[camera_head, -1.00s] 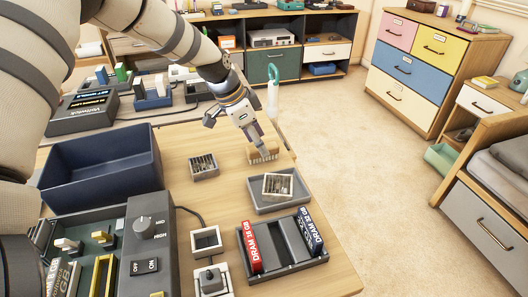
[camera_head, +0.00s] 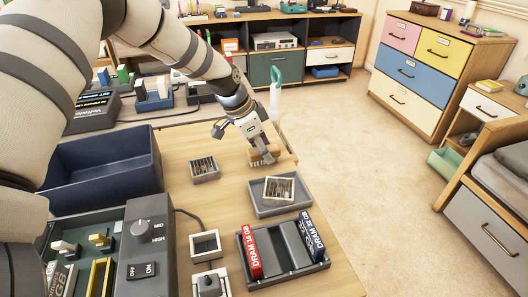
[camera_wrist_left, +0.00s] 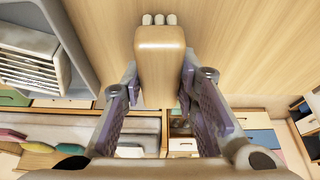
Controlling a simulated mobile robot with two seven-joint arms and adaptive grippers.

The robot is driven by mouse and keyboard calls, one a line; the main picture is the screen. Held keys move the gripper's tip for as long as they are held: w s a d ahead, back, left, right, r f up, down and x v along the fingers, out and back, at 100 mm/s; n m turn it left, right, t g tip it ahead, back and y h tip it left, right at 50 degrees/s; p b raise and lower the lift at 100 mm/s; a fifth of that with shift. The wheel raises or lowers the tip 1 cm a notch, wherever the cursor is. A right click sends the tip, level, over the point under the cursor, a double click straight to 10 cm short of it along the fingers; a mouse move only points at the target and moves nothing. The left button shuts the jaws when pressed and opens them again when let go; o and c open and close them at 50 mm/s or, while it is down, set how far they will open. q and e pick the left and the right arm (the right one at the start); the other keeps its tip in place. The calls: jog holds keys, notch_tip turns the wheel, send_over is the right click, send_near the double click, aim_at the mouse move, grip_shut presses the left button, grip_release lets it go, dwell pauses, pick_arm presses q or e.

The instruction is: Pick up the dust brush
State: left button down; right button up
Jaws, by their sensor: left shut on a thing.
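The dust brush (camera_head: 257,157) is a small light wooden block with pale bristles. It is at the right edge of the wooden table, behind the grey tray. In the left wrist view the brush (camera_wrist_left: 160,58) lies between the two purple-grey finger pads, with white bristle ends at its far end. My left gripper (camera_head: 264,148) reaches down over the brush and is shut on it; it also shows in the left wrist view (camera_wrist_left: 159,88). The gripper partly hides the brush in the head view. I cannot tell whether the brush is clear of the table. My right gripper is not in view.
A grey tray (camera_head: 262,208) with a small slotted box (camera_head: 279,189) stands in front of the brush. Another slotted box (camera_head: 204,169) is to the left. A dark blue bin (camera_head: 103,145), control panel (camera_head: 146,232) and DRAM holder (camera_head: 288,262) occupy the table. Floor lies to the right.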

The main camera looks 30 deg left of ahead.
aim_at(269, 147)
pick_arm(q)
notch_tip(269, 147, up, 3)
jog(key=shift+w+r, duration=0.1)
jog(key=s+d+r+p, duration=0.3)
jog(key=s+d+r, duration=0.4)
jog(key=s, duration=0.5)
notch_tip(269, 147, up, 3)
jog(key=shift+d+f, duration=0.2)
jog(key=shift+d, duration=0.2)
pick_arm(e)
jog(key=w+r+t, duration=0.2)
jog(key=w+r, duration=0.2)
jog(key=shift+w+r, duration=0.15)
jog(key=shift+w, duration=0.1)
